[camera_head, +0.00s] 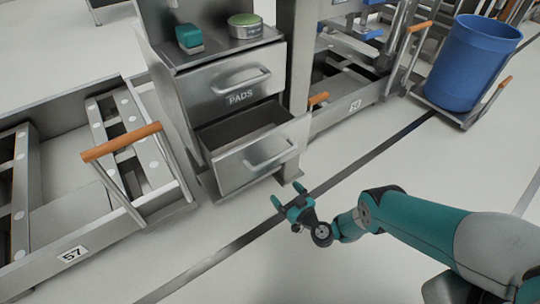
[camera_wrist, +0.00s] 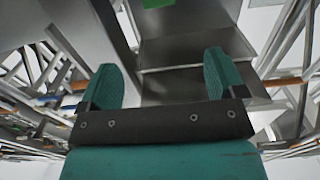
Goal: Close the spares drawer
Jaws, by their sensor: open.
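A grey metal cabinet holds two drawers in the head view. The upper drawer (camera_head: 232,84) is shut and marked "PADS". The lower drawer (camera_head: 262,152) is pulled out and its visible inside looks empty; its front bears a bar handle (camera_head: 269,157), and I see no readable label on it. My gripper (camera_head: 287,198) is open and empty, in front of and below the lower drawer, apart from it. In the wrist view my gripper (camera_wrist: 165,82) shows its two teal fingers spread, with grey cabinet surfaces (camera_wrist: 190,52) beyond them.
A teal item (camera_head: 189,38) and a green-topped round tin (camera_head: 245,26) sit on the cabinet top. A low cart (camera_head: 75,262) numbered 57 with an orange handle stands left. A blue bin (camera_head: 472,62) stands on another cart at right. A post (camera_head: 298,70) adjoins the cabinet. Floor in front is clear.

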